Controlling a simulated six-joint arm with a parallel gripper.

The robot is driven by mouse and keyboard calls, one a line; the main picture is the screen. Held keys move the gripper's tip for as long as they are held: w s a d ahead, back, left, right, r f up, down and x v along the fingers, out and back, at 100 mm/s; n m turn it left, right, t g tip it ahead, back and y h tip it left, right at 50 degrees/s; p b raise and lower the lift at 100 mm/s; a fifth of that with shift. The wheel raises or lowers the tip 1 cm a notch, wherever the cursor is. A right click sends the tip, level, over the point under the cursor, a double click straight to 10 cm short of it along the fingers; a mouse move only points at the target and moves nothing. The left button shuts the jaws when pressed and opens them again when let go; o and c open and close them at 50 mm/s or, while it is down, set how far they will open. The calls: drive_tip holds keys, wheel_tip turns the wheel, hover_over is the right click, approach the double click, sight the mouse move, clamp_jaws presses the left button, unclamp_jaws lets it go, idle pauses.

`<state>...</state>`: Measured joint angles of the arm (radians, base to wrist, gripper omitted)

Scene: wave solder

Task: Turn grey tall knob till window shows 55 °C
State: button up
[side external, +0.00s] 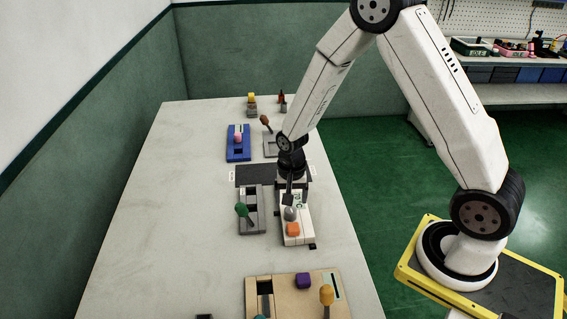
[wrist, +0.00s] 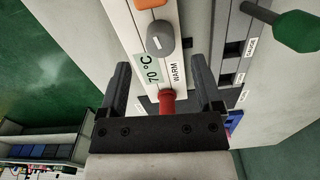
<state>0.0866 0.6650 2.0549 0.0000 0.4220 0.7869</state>
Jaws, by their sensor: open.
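The grey knob (wrist: 160,38) stands on a narrow white panel (wrist: 127,30); in the side view the knob (side external: 290,213) is just in front of my gripper (side external: 289,198). The window (wrist: 152,70) beside the knob reads 70 °C, with a "WARM" label next to it. My gripper (wrist: 160,65) is open and empty, its two dark fingers spread wide. In the wrist view the knob lies beyond the fingertips, roughly centred between them, with no contact visible. A red knob-like part (wrist: 167,100) shows between the fingers, its lower end hidden by the gripper body.
An orange block (side external: 293,230) sits on the same panel. A grey slotted panel with a green-handled lever (side external: 242,210) stands close on the left. A blue panel (side external: 239,150) is farther back; a tan panel (side external: 285,298) is in front. The table's left side is clear.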

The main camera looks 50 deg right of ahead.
sight(291, 209)
drive_tip(key=shift+f, duration=2.5)
clamp_jaws()
drive_tip(key=shift+n, duration=0.4)
drive_tip(key=n, duration=0.5)
drive_tip(key=shift+d, duration=0.1)
drive_tip(key=n, duration=0.6)
